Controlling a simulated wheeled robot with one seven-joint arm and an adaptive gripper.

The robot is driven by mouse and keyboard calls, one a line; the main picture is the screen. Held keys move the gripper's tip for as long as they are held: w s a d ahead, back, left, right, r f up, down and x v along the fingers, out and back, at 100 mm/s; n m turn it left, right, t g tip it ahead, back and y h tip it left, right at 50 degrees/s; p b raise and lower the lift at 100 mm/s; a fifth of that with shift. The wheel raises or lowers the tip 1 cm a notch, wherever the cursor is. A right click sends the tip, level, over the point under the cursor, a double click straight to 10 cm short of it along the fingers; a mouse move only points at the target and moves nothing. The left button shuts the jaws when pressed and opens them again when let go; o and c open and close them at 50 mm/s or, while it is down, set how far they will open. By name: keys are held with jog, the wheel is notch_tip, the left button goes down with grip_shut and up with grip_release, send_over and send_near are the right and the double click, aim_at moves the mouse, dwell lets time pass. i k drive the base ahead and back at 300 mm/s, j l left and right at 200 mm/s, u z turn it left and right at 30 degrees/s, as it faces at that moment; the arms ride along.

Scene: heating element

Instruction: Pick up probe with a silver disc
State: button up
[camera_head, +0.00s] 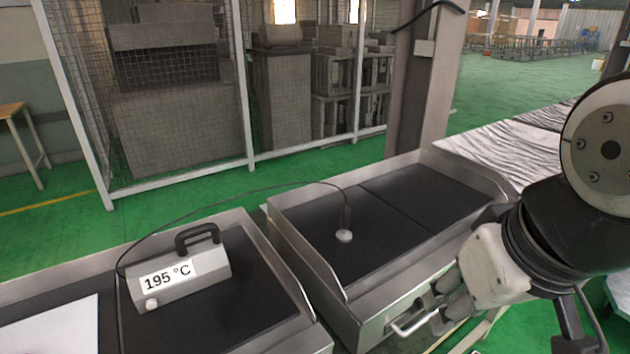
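The probe's silver disc (344,236) rests on the dark plate of the right-hand heating element, near its left side. A thin dark stem (346,215) rises from the disc and a black cable arcs from it to the left. The cable runs to a grey meter box (178,280) with a black handle, which reads 195 °C. My gripper (446,300) is at the right, near the front right of the heating element. It is apart from the probe. Its fingers are small and partly overlapped, so their opening is unclear.
The right heating element (412,197) has raised metal side walls and a light front handle (410,325). A second metal unit (262,317) stands at the left, with the meter and a white sheet (50,328) on it. A mesh fence (175,120) and a post (420,90) stand behind.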

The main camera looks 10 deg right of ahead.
aim_at(345, 235)
jog(key=i+l+u, duration=0.15)
jog(key=l, duration=0.2)
jog(key=i+l+u, duration=0.15)
jog(key=l, duration=0.25)
jog(key=i+l+u, duration=0.2)
jog(key=l, duration=0.2)
jog(key=i, duration=0.05)
